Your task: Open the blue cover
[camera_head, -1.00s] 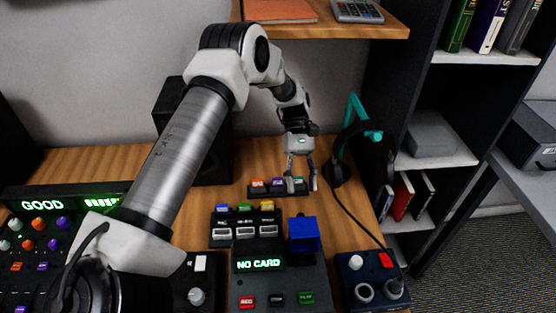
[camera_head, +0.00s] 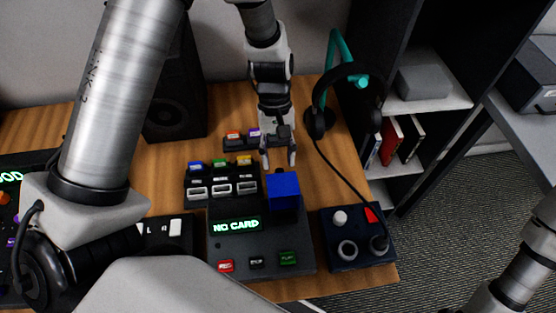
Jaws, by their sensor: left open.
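The blue cover (camera_head: 284,191) is a small boxy cap at the back right of the dark grey device (camera_head: 240,250) with the lit "NO CARD" display. My left gripper (camera_head: 279,159) points down just behind the cover, its two fingers apart with nothing between them. In this view the fingertips appear just above the cover's back edge; I cannot tell whether they touch it. What lies under the cover is hidden. Part of my right arm shows at the lower right, but its gripper is out of view.
A card rack (camera_head: 222,182) with coloured cards stands left of the cover, and a smaller one (camera_head: 240,142) behind it. A headset on a teal stand (camera_head: 335,50) is at the back right. A dark blue control box (camera_head: 355,240) sits right of the device.

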